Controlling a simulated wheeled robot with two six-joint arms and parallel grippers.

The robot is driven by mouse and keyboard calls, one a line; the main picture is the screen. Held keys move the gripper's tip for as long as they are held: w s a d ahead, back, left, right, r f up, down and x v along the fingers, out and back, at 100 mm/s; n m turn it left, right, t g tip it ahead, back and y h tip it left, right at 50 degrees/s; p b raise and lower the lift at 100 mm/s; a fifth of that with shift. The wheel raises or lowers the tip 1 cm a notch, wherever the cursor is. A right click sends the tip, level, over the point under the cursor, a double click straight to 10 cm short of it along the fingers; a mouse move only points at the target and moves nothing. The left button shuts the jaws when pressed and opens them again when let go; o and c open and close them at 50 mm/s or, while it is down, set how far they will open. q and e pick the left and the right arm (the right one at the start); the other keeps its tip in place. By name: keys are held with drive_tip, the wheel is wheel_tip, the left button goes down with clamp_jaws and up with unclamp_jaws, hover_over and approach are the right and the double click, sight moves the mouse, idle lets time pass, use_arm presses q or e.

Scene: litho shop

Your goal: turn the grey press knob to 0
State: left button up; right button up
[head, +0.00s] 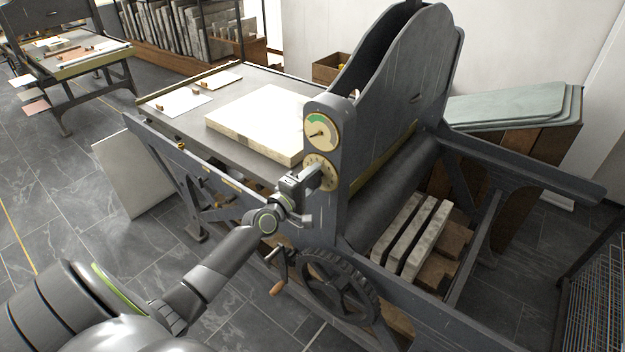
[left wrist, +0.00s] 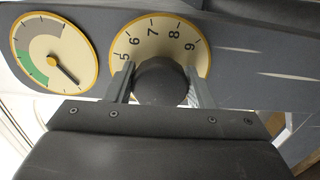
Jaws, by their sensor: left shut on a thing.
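The grey press knob (left wrist: 162,82) sits in front of a cream dial (left wrist: 160,36) with a yellow rim. The digits 5, 6, 7, 8 and 9 show on the dial's upper part in the left wrist view; the 0 and any pointer are hidden. My left gripper (left wrist: 161,85) is shut on the knob, with one finger on each side of it. In the head view the left gripper (head: 312,178) reaches the dial (head: 322,170) on the press's side post and hides much of the knob. My right gripper is in neither view.
A round gauge (head: 320,131) with a green sector is right above the dial, and it also shows in the left wrist view (left wrist: 52,52). A spoked wheel (head: 338,285) and a crank handle (head: 277,287) are below. A pale stone slab (head: 262,120) lies on the press bed.

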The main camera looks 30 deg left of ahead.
use_arm(q)
drive_tip(key=o, duration=1)
drive_tip(key=shift+c, duration=0.2)
drive_tip(key=s+a, duration=0.1)
drive_tip(key=s, duration=1.6)
drive_tip(key=shift+s+a, duration=0.2)
drive_tip(key=shift+a, duration=0.05)
